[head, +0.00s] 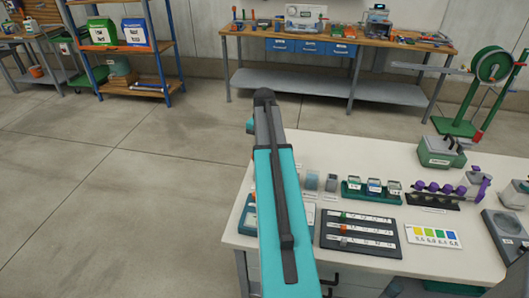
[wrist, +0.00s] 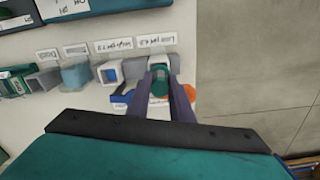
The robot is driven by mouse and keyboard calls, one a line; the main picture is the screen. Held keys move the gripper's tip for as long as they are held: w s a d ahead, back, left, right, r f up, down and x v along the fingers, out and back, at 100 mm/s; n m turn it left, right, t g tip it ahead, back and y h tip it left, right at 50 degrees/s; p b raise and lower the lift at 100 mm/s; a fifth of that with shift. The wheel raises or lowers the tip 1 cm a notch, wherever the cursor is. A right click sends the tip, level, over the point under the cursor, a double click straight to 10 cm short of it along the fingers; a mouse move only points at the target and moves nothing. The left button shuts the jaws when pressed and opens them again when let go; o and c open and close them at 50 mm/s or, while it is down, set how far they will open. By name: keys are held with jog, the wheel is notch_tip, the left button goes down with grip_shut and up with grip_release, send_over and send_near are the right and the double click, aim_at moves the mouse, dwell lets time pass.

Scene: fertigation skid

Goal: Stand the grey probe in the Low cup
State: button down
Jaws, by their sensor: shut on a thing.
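The probe is over or at the Low cup (wrist: 159,60), a pale cup beside the upside-down Low label (wrist: 157,40). The fingers and probe hide most of this cup, and I cannot tell whether the probe's lower end is inside it. To its left stands a white, blue-lined cup (wrist: 109,73) by the High label (wrist: 113,45). In the head view my arm hides the gripper and probe.
A bluish cup (wrist: 76,73) and a grey block-like cup (wrist: 43,80) stand farther left. Blue and orange items (wrist: 122,98) lie close by the fingers. The white table (head: 465,268) also holds a green jar tray (head: 350,194) and a dark rack (head: 361,234). Floor lies beyond the table edge.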

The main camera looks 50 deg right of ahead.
jog(key=shift+f, duration=0.45)
jog(key=c, duration=1.5)
grip_release()
jog(key=shift+r, duration=0.1)
jog(key=shift+s+r+p, duration=0.1)
jog(key=shift+r+p, duration=2.2)
jog(key=shift+r, duration=1.1)
